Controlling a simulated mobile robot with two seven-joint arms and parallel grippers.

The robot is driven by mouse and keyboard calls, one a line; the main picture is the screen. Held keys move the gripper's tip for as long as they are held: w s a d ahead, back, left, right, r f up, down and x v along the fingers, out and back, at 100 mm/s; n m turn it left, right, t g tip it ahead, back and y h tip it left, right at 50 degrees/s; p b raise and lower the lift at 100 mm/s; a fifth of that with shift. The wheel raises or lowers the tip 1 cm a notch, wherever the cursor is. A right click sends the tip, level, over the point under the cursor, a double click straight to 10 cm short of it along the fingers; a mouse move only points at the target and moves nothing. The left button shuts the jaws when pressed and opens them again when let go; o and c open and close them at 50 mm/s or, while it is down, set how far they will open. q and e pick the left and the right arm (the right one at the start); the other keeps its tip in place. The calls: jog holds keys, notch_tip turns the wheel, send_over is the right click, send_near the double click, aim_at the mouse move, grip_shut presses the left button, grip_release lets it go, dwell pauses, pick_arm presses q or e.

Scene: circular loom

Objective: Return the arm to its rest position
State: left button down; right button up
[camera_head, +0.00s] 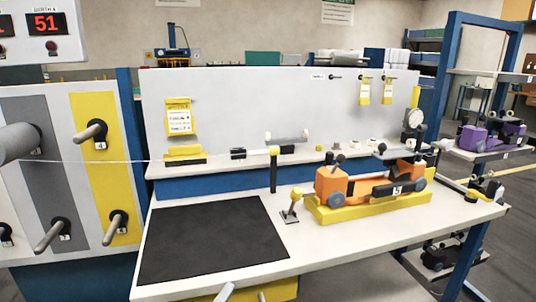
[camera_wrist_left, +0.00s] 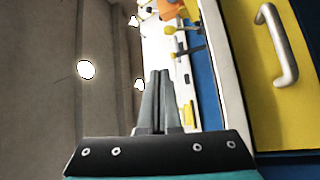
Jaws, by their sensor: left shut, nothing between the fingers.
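My left gripper (camera_wrist_left: 158,75) shows in the left wrist view with its two grey fingers together and nothing between them. My right gripper is in neither view.
A black mat (camera_head: 213,240) lies on the bench's left part. An orange and black shuttle device (camera_head: 335,184) sits in a yellow cradle (camera_head: 345,211) to its right. A panel with pegs (camera_head: 97,130) stands left, with a thread (camera_head: 90,161) across it. Shelving (camera_head: 455,60) stands right.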

pick_arm(q)
jog(key=s+d+f+m+g+y, duration=0.2)
jog(key=s+d+f+m+g, duration=0.2)
jog(key=f+m+g, duration=0.4)
jog(key=s+a+f+m+g+y, duration=0.3)
jog(key=s+a+f+g+y, duration=0.4)
jog(key=s+a, duration=0.55)
notch_tip(320, 180, down, 22)
jog(key=s, duration=0.1)
jog(key=s+a+f+g+y, duration=0.1)
jog(key=s+a+f, duration=0.4)
jog(key=s+f, duration=0.7)
notch_tip(320, 180, down, 2)
jog(key=shift+s+a+f+m, duration=0.15)
jog(key=shift+a+m, duration=0.05)
jog(key=shift+m, duration=0.1)
